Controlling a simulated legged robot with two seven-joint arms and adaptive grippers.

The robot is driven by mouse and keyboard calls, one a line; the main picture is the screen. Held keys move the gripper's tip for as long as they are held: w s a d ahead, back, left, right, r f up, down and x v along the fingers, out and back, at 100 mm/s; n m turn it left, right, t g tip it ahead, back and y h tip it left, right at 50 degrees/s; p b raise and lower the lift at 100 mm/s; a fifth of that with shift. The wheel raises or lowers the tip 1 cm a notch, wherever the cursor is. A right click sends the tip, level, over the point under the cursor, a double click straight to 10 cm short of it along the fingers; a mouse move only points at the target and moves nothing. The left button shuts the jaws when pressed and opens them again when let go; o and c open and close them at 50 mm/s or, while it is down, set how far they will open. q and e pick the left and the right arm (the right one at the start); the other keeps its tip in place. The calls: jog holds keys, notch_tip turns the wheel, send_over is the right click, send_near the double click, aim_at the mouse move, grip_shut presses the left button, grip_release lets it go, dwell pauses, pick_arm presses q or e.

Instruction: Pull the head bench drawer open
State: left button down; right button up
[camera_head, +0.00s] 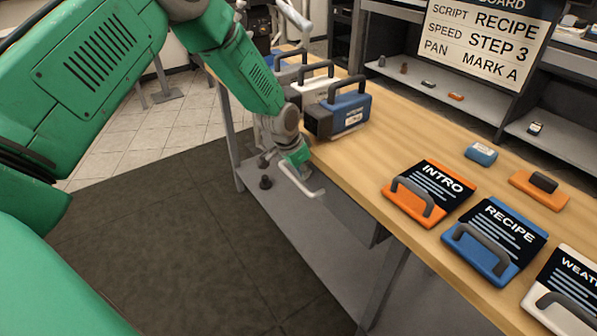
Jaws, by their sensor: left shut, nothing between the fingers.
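The bench (350,162) has a wooden top and runs from the upper middle to the lower right. A grey drawer (352,217) hangs under its near edge. A pale bar handle (303,184) stands out on the aisle side, below the bench edge. It appears to be the drawer's handle. My left gripper (295,158) is shut and empty, pointing down beside the bench edge at the handle's upper end. I cannot tell whether it touches the handle. The arm and wrist hide part of the drawer front. My right gripper is not in view.
Camera-like blocks with handles, one blue (349,110), stand on the bench close behind my wrist. Script boards, orange (414,205) and blue (480,254), lie further right. A lower shelf (275,205) lies below. Dark floor mat (180,240) is clear.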

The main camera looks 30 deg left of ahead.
pick_arm(q)
jog(key=shift+d, duration=0.1)
jog(key=s+a+p, duration=0.5)
jog(key=s+a, duration=0.1)
jog(key=s, duration=0.6)
jog(key=s+a+p, duration=0.5)
jog(key=s+p, duration=0.1)
jog(key=s, duration=0.7)
jog(key=shift+s+a+f, duration=0.15)
jog(key=shift+s+a, duration=0.15)
jog(key=shift+a, duration=0.05)
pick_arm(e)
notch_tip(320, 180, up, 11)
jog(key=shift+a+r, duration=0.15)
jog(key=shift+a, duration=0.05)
pick_arm(q)
jog(key=shift+a, duration=0.15)
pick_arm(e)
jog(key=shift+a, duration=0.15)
pick_arm(q)
jog(key=shift+a, duration=0.1)
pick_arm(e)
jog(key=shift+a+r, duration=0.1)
